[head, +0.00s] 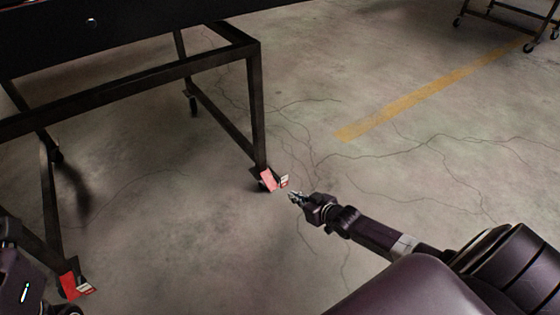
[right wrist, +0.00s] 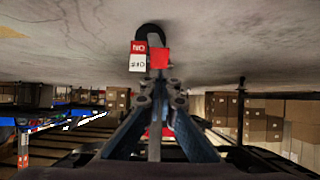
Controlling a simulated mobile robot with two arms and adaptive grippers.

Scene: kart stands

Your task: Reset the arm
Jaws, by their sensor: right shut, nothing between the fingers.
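My right gripper (head: 294,197) reaches in from the lower right, shut and empty, low over the floor. Its tips are just right of the stand's near caster and appear apart from it. A red tab (head: 267,180) and a red-and-white label (head: 284,181) are on that caster. In the right wrist view, my right gripper (right wrist: 160,88) shows shut, with the red tab (right wrist: 160,58) and label (right wrist: 138,58) just past its tips. My left arm shows only in part at the lower left edge; its fingers are not seen.
The dark kart stand (head: 257,115) fills the upper left. Another caster at lower left has a red tab (head: 69,284). A wheeled cart (head: 508,22) stands at far right. Cracked concrete floor with a yellow line (head: 430,95) is open to the right.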

